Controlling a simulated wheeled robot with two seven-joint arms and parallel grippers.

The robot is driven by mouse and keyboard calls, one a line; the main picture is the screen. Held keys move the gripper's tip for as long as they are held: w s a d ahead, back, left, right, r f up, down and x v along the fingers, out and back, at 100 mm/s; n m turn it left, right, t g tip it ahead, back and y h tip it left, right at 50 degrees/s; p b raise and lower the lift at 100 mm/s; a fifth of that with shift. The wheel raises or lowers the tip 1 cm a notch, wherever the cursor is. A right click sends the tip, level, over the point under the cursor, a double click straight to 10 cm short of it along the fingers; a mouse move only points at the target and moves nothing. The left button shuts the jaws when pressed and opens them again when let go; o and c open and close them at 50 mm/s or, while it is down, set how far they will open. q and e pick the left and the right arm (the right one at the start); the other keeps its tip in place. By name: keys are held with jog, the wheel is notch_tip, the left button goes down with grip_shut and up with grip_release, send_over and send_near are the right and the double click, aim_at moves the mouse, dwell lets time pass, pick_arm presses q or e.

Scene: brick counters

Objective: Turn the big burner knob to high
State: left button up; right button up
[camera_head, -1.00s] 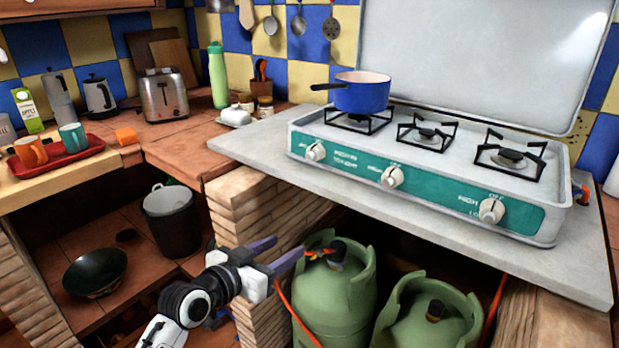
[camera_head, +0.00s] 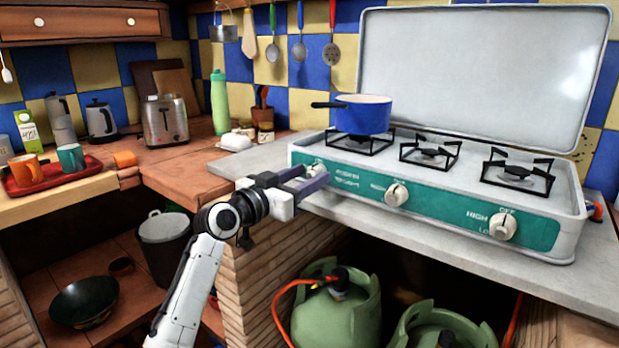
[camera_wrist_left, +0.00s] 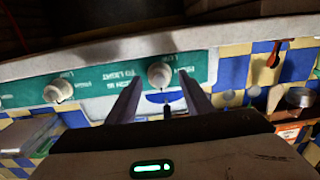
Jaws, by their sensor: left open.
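The white stove (camera_head: 440,220) has a teal front panel with three cream knobs. The left knob (camera_head: 316,168) is partly hidden by my gripper. The middle knob (camera_head: 397,194) and right knob (camera_head: 502,226) show clear. My left gripper (camera_head: 308,177) is open at the left end of the panel. In the left wrist view, the left knob (camera_wrist_left: 160,75) shows between the two spread fingertips; I cannot tell if they touch it. The middle knob (camera_wrist_left: 58,90) shows farther left there. A blue pot (camera_head: 362,114) stands on the left burner.
The grey counter edge (camera_head: 385,238) runs under the stove front. Green gas cylinders (camera_head: 335,312) stand below. A raised stove lid (camera_head: 470,75) is behind. A toaster (camera_head: 165,120) and red tray (camera_head: 50,177) are at left. Space before the middle and right knobs is clear.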

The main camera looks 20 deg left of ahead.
pick_arm(q)
jog(key=shift+w+d, duration=0.2)
jog(key=shift+w, duration=0.3)
jog(key=c, duration=1)
jog(key=shift+c, duration=0.2)
pick_arm(e)
jog(key=shift+w+r, duration=0.2)
jog(key=shift+r, duration=0.1)
